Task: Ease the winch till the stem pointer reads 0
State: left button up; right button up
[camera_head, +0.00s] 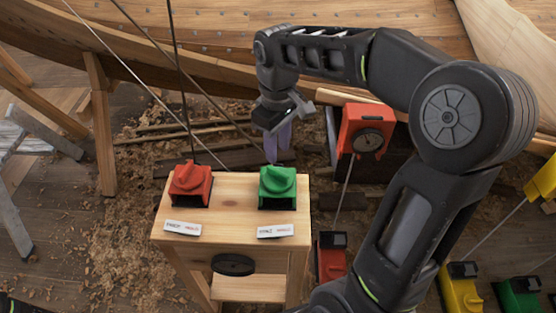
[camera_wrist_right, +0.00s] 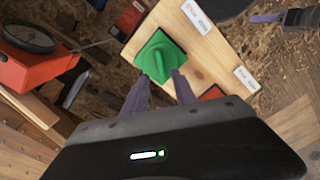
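The green winch (camera_head: 277,187) with a raised grip on top sits at the right of a wooden stand; it also shows in the right wrist view (camera_wrist_right: 163,52). My right gripper (camera_head: 272,155) is just above and behind it. In the right wrist view its two purple fingers (camera_wrist_right: 164,74) are apart, with tips at the edge of the green winch; contact is unclear. A red winch (camera_head: 190,184) is to the left. An orange box with a round dial (camera_head: 368,140) stands behind right; its reading is too small to tell. Part of my left gripper (camera_wrist_right: 275,17) shows at the wrist view's upper right.
White labels (camera_head: 182,228) (camera_head: 275,231) lie before the winches, their text hard to read. The wooden stand (camera_head: 229,218) has a black disc (camera_head: 233,264) on its front. Cables rise past the planked hull (camera_head: 220,45). More red, yellow (camera_head: 460,291) and green boxes stand at lower right.

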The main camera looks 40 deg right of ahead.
aim_at(278, 171)
jog(key=shift+s+a, duration=0.1)
jog(key=shift+f, duration=3.9)
grip_shut()
